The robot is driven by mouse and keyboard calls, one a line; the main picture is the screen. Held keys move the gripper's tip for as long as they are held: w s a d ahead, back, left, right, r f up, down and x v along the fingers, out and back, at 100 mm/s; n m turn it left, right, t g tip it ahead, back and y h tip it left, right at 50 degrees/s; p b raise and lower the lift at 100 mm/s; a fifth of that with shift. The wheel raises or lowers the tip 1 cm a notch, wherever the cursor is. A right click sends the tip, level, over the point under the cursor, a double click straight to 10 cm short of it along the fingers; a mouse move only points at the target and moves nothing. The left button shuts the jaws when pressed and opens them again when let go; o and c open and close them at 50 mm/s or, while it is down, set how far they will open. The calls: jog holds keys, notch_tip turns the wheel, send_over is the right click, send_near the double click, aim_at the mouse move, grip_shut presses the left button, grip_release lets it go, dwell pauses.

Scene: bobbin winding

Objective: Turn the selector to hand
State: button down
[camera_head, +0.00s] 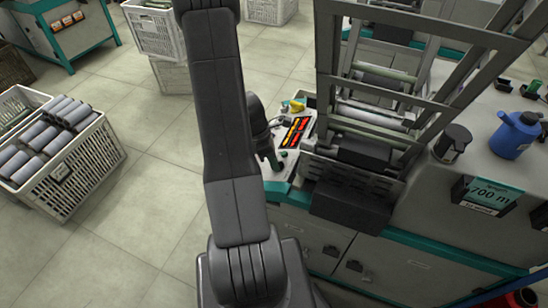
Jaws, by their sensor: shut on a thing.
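The machine's control panel (306,120) is light grey, with a dark display of red and orange marks, to the right of my arm. My gripper (274,161) points down at the panel's near left part. It is small in view and partly hidden by my upright arm link. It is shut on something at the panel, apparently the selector. The selector itself is hidden at the fingers, and I cannot read its position.
A metal frame with rollers (372,112) rises close to the panel's right. A blue jug (515,134) and a "700 m" sign (487,195) are farther right. A crate of grey rolls (72,176) stands at left. The floor between is clear.

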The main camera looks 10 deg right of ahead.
jog(key=c, duration=1.5)
grip_release()
jog(key=p+v, duration=0.1)
jog(key=v, duration=1.3)
jog(key=shift+f, duration=0.1)
jog(key=b+x, duration=0.1)
jog(key=x, duration=1.2)
jog(key=shift+d+f, duration=0.1)
jog(key=shift+f, duration=0.1)
jog(key=shift+s+d+f, duration=0.1)
jog(key=shift+f, duration=0.25)
jog(key=shift+r+m+b, duration=0.15)
jog(key=shift+m+b, duration=0.4)
jog(key=shift+m, duration=0.05)
